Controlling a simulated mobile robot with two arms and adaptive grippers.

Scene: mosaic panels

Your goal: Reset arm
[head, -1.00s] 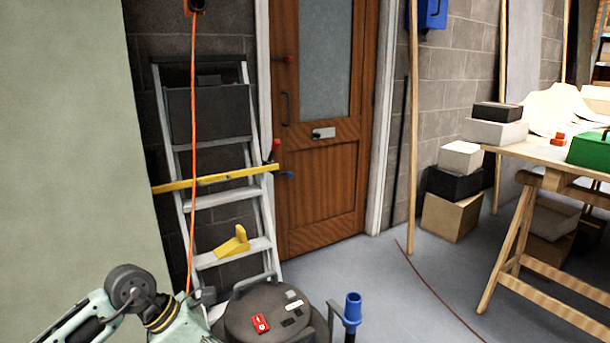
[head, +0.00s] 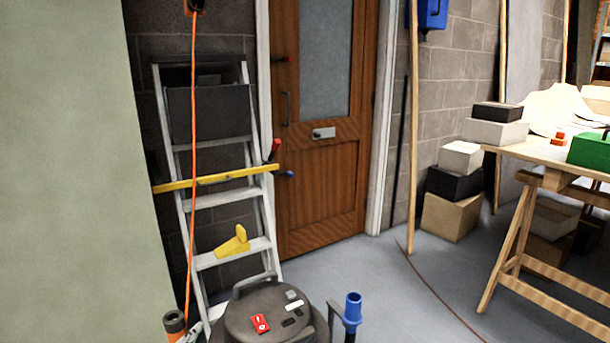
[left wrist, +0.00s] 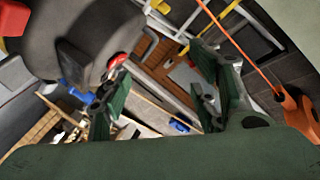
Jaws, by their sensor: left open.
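My left gripper (left wrist: 160,100) shows in the left wrist view, with its two dark green fingers spread well apart. Nothing is held between the fingers. A large dark rounded body lies close on the left of that view. The left arm is not clearly visible in the head view. My right gripper is in neither current view.
A dark round-topped machine (head: 262,308) with a red switch and a blue-ended pipe (head: 352,308) stands at the bottom. A stepladder (head: 205,228) with a yellow level (head: 215,179) leans behind it. An orange cord (head: 193,150) hangs there. Clear floor (head: 385,290) lies right.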

